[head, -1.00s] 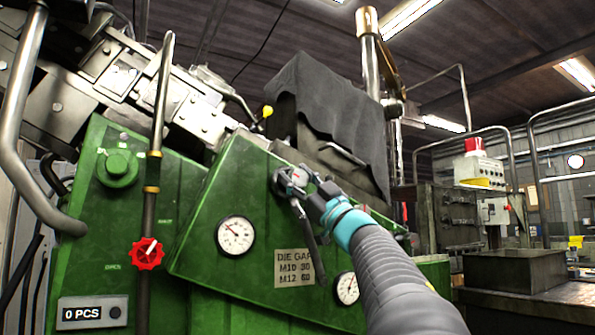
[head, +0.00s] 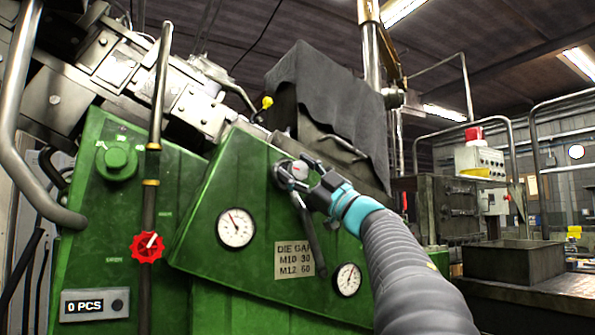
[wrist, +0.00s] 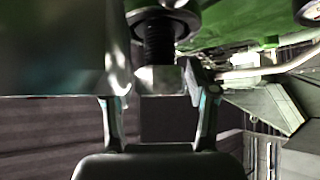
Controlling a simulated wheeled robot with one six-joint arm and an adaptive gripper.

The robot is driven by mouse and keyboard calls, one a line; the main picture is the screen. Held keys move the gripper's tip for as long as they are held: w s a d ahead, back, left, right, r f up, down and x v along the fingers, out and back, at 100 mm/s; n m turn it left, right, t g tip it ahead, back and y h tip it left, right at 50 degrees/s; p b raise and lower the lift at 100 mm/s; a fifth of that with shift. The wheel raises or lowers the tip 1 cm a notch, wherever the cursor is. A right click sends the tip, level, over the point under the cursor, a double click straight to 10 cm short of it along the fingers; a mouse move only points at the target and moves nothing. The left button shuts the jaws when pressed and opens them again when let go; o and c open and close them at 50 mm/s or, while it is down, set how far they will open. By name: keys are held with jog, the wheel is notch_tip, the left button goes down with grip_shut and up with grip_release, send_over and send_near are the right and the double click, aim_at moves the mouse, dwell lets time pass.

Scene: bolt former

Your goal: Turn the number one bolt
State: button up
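In the wrist view a dark threaded bolt (wrist: 158,42) comes down from a round collar and ends in a bright, flat-sided head (wrist: 159,80). The fingers of my gripper (wrist: 160,101) stand on either side of this head. I cannot tell whether both pads touch it. In the head view my gripper (head: 290,174) is at the upper edge of the tilted green panel (head: 215,185), over a round metal fitting. The bolt itself is hidden there. A dark lever (head: 310,230) hangs down beside the gripper. No number marking on the bolt is readable.
Two gauges (head: 236,228) (head: 347,280) and a die gap plate (head: 294,260) sit on the panel below. A red knob (head: 147,247) and a vertical pipe (head: 155,120) stand left. A large grey block (wrist: 55,50) fills the wrist view's upper left, close to the finger.

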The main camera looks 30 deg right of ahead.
jog(key=shift+f, duration=0.1)
jog(key=v, duration=1.2)
dwell(0.5)
